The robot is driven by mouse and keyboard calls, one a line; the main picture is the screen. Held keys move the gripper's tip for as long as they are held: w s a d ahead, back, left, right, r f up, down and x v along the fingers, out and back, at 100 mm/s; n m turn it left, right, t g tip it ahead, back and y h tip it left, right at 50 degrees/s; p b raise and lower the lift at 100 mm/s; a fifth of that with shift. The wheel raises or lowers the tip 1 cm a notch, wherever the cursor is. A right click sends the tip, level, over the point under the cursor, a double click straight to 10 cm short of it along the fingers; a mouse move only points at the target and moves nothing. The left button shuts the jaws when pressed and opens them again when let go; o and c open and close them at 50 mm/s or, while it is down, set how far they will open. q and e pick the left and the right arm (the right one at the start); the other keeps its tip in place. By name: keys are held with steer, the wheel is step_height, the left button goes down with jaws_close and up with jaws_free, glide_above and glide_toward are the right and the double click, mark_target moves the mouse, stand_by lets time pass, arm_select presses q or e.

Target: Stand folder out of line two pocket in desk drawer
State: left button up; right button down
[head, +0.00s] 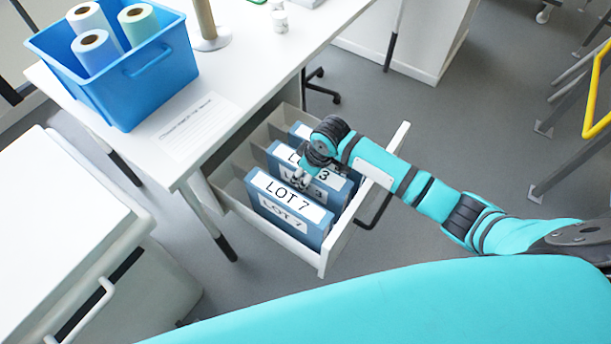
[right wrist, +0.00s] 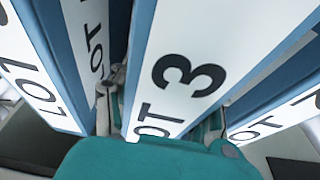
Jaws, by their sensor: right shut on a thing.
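The desk drawer (head: 333,244) is pulled open, with blue folders standing in it. The folder marked LOT 7 (head: 290,200) stands at the near end. My right gripper (head: 304,172) is down among the folders. In the right wrist view its fingers (right wrist: 165,108) lie on both sides of the LOT 3 folder (right wrist: 180,70), shut on it. Neighbouring folders stand close on both sides. The folders' lower ends are hidden. My left gripper is out of view.
The white desk (head: 235,75) bears a blue bin (head: 150,80) with paper rolls, a printed sheet (head: 200,125) and a small white bottle (head: 280,20). A white cabinet (head: 60,215) stands at the left.

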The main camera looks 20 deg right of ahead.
steer(key=shift+w+f, duration=0.1)
steer(key=shift+f, duration=0.4)
steer(key=c, duration=0.6)
jaws_free()
steer(key=shift+f, duration=0.1)
steer(key=p+v, duration=0.2)
steer(key=v, duration=1)
